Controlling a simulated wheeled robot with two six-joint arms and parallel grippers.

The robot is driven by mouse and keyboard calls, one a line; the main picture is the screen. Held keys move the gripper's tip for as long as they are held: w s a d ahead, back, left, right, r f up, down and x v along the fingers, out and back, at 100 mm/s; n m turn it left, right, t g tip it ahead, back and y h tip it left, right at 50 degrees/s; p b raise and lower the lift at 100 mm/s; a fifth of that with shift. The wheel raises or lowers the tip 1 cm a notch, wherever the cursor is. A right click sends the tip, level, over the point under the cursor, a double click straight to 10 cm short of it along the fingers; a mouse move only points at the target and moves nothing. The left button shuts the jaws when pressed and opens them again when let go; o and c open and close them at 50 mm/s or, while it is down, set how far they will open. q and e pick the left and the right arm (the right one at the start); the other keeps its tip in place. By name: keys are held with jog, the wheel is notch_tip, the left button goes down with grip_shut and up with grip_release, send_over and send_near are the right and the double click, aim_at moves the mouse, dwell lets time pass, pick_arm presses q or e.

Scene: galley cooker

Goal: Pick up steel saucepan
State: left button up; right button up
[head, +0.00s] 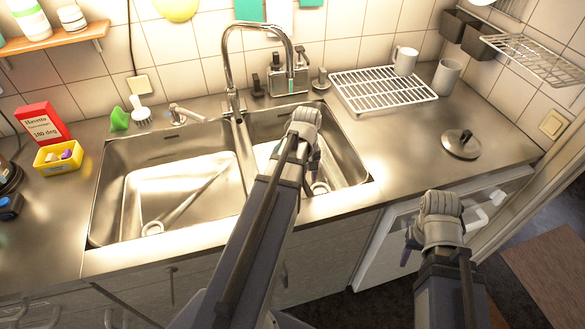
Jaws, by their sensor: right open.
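I cannot make out a steel saucepan in the head view. A round steel lid (460,145) with a dark knob lies on the counter at the right. My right gripper (437,240) is open and empty, in front of the counter edge and nearer to me than the lid. My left gripper (312,155) is over the right sink basin, seen mostly from behind. Its arm hides its fingers in part, so I cannot tell its opening or any contact.
A double steel sink (95,215) with a tall tap (227,65) fills the middle. A white dish rack (350,95) and mugs (447,77) stand behind the lid. A yellow tub (45,162) and red box (38,120) are at left. A white front (385,255) is below the counter.

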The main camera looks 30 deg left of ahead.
pick_arm(q)
jog(key=shift+s+f+b, duration=0.2)
jog(key=shift+f+b, duration=2.4)
jog(key=shift+f, duration=0.05)
jog(key=shift+r, duration=0.1)
jog(key=shift+c, duration=0.3)
grip_shut()
